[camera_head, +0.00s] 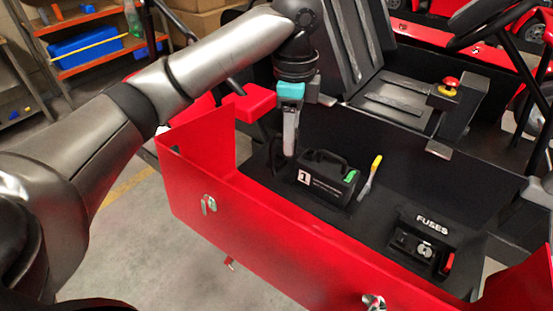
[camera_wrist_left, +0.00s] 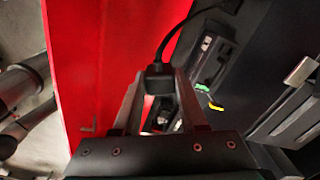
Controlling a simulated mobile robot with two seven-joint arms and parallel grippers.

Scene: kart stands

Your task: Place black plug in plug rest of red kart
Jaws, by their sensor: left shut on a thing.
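My left gripper (camera_head: 290,150) points down into the left part of the red kart's front bay. In the wrist view the left gripper (camera_wrist_left: 158,90) is shut on the black plug (camera_wrist_left: 158,76), whose black cable (camera_wrist_left: 170,30) curves up and to the right. In the head view the plug is hard to make out against the dark bay. The red kart's panel (camera_head: 250,215) runs along the front of the bay. I cannot clearly make out the plug rest. My right gripper is not in view.
A black box marked 1 (camera_head: 325,184) with a handle stands just right of the gripper. A FUSES panel (camera_head: 422,240) is farther right. Behind are the black seat (camera_head: 400,95) and a red button (camera_head: 450,83).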

